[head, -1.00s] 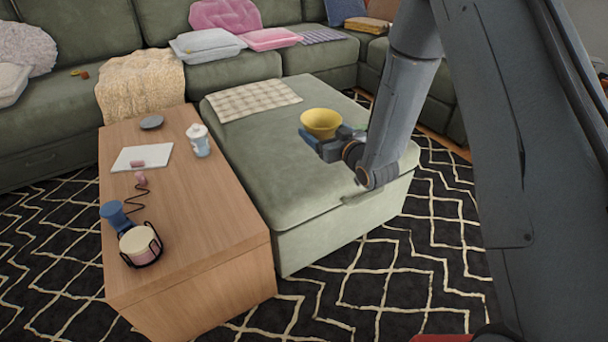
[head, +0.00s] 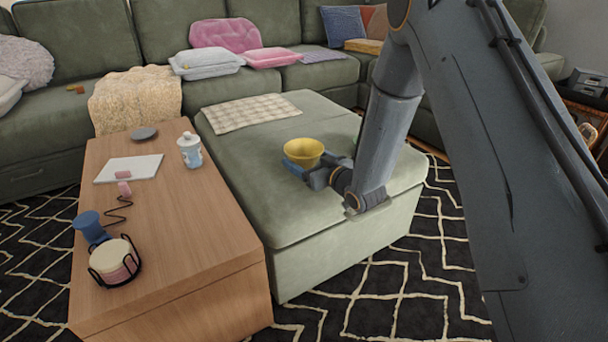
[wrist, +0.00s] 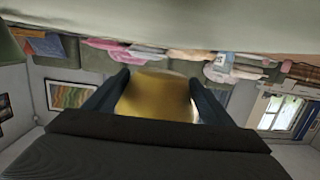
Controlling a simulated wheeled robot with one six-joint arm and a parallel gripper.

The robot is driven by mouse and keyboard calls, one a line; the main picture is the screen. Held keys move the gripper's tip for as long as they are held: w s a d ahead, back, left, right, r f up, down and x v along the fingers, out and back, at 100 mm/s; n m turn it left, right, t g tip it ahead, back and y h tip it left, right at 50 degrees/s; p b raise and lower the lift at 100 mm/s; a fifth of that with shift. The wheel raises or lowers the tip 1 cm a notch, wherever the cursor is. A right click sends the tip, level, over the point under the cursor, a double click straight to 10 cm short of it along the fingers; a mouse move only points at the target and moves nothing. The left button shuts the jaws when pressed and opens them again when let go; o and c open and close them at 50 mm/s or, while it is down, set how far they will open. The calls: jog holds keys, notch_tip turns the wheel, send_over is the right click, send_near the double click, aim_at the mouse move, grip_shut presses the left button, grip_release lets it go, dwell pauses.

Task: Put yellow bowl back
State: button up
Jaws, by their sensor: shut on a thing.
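In the wrist view the bowl (wrist: 160,97) fills the space between the two dark fingers. The wrist picture appears upside down. I cannot tell whether the bowl touches the ottoman's top or hangs a little above it.
A checked cloth (head: 252,110) lies on the ottoman's back left. The green sofa (head: 95,45) runs behind.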

jog(key=shift+f+b, duration=0.6)
jog(key=shift+f, duration=1.5)
jog(key=shift+f, duration=0.2)
jog(key=o, duration=1.3)
jog(key=shift+c, duration=0.2)
